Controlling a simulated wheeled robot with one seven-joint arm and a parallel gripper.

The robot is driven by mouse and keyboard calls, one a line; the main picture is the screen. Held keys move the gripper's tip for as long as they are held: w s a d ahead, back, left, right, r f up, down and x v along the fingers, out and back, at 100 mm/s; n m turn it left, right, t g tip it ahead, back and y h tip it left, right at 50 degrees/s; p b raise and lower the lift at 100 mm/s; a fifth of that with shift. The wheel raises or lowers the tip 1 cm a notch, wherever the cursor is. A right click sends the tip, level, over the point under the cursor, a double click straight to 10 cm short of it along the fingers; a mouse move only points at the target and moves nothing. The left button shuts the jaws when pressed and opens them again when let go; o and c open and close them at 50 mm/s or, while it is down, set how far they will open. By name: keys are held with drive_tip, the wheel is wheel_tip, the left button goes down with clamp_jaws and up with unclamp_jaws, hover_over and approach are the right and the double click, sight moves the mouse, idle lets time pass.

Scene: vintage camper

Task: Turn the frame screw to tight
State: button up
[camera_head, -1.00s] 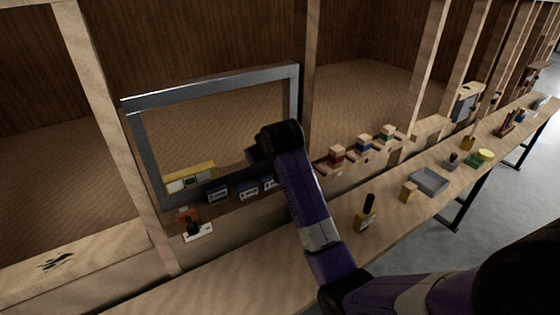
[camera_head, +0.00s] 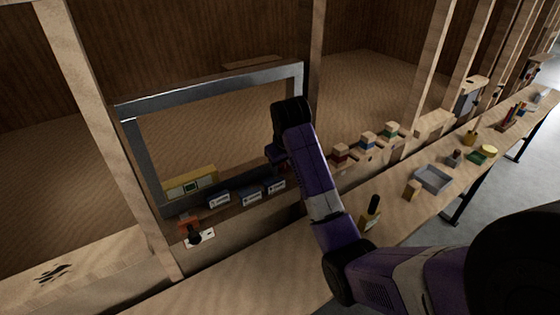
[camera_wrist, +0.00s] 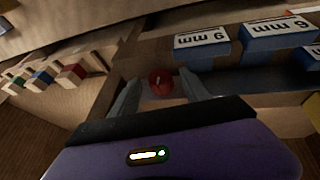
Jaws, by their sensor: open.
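A small red round knob, likely the frame screw (camera_wrist: 160,82), shows in the wrist view between my fingertips. My gripper (camera_wrist: 158,90) is open, with one grey finger on each side of the knob; I cannot tell whether either touches it. In the head view the grey metal frame (camera_head: 215,88) stands upright between wooden posts. My gripper is behind my wrist there, at the frame's lower right, and the screw is hidden.
Blue blocks with white mm labels (camera_head: 250,197) sit along the frame's lower edge, close to my gripper, also in the wrist view (camera_wrist: 203,45). Coloured blocks (camera_head: 367,140) stand to the right. A bottle (camera_head: 371,212) and grey tray (camera_head: 433,178) are on the bench.

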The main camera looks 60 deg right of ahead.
drive_tip(key=shift+w+d+f, duration=0.1)
drive_tip(key=shift+d+f, duration=0.1)
drive_tip(key=shift+f, duration=0.35)
clamp_jaws()
drive_tip(key=shift+d+m+t+y, duration=0.2)
drive_tip(key=shift+t+y, duration=0.35)
drive_tip(key=shift+y, duration=0.4)
drive_tip(key=shift+d+m+t+y, duration=0.1)
drive_tip(key=shift+m+t+y, duration=0.2)
drive_tip(key=shift+t+y, duration=0.45)
unclamp_jaws()
drive_tip(key=shift+r, duration=0.1)
